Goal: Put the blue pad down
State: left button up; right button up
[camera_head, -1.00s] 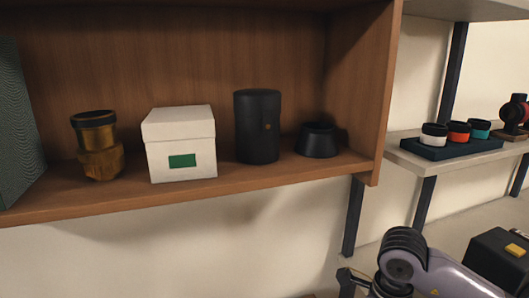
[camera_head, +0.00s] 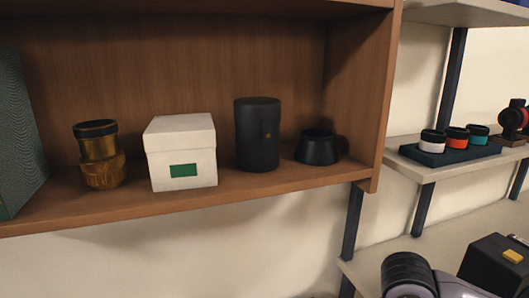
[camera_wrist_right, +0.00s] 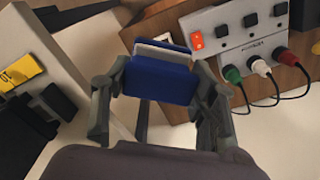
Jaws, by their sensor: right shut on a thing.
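The blue pad (camera_wrist_right: 160,80) is a blue block with a pale grey strip along its far side. It shows in the right wrist view, between the two fingers of my right gripper (camera_wrist_right: 163,72), which is shut on it. What lies directly under the pad is mostly hidden, so I cannot tell how high it is held. In the head view only part of my right arm shows at the lower right, and the pad is out of sight. My left gripper is in neither view.
A control panel (camera_wrist_right: 240,30) with switches and coloured plugs stands close on the right. A black box with a yellow patch (camera_head: 497,262) is on the right counter. The wooden shelf (camera_head: 200,203) holds a brass lens, white box and black cylinders.

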jog(key=n, duration=0.1)
jog(key=s+n, duration=0.1)
jog(key=n, duration=0.1)
jog(key=shift+a+r, duration=0.1)
jog(key=shift+w, duration=0.15)
jog(key=w+d+f+m+b, duration=0.2)
jog(key=w+m, duration=0.3)
jog(key=m, duration=0.2)
jog(key=w+d+f+m+b, duration=0.1)
jog(key=w+d+f+m, duration=0.1)
jog(key=w+m, duration=0.35)
jog(key=shift+m, duration=0.65)
jog(key=f, duration=1.8)
jog(key=shift+s+d+f, duration=0.1)
jog(key=shift+d+f, duration=0.1)
jog(key=shift+d, duration=0.05)
jog(key=shift+f, duration=0.4)
